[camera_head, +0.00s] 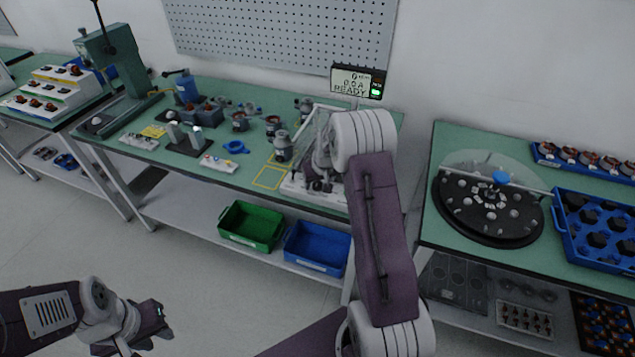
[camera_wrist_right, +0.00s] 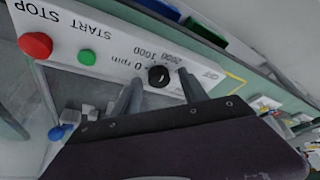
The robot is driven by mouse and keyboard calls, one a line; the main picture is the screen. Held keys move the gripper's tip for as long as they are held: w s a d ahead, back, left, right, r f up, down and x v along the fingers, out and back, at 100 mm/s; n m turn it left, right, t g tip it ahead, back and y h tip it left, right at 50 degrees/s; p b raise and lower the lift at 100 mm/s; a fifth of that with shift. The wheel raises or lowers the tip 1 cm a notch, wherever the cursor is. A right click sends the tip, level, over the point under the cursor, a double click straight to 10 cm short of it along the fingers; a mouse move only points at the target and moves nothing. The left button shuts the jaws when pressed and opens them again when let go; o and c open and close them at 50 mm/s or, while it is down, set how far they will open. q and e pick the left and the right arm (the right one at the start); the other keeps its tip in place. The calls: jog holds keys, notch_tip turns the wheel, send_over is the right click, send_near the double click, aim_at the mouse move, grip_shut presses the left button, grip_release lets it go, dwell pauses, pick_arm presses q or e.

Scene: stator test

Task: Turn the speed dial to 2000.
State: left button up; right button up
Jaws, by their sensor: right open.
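In the right wrist view the speed dial (camera_wrist_right: 158,76) is a small round black knob on a white panel (camera_wrist_right: 115,42), seen upside down. Printing beside it reads 0 rpm, 1000, 2000 and OFF; its pointer setting is too small to read. My right gripper (camera_wrist_right: 160,80) is open, its two fingers on either side of the dial; contact cannot be told. In the head view my right arm partly hides the test station (camera_head: 300,192). The display (camera_head: 357,82) shows 0, 0.0 A and READY. My left gripper (camera_head: 152,327) hangs low at the left, away from the benches.
A red button (camera_wrist_right: 35,44) and a green button (camera_wrist_right: 86,57) sit on the same panel. A clear guard (camera_head: 312,130) stands over the station. Motor parts crowd the bench (camera_head: 205,160). A round turntable (camera_head: 488,225) stands on the right bench.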

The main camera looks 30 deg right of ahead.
jog(key=shift+d, duration=0.1)
grip_shut()
jog(key=m+p, duration=0.1)
jog(key=p, duration=0.1)
jog(key=shift+r+p, duration=0.3)
jog(key=shift+p, duration=0.05)
jog(key=shift+f+m+h, duration=0.25)
jog(key=shift+m+h, duration=0.15)
jog(key=shift+f+m+g+b, duration=0.2)
jog(key=shift+m+g+b, duration=0.1)
jog(key=shift+r+m, duration=0.1)
jog(key=shift+m, duration=0.3)
grip_release()
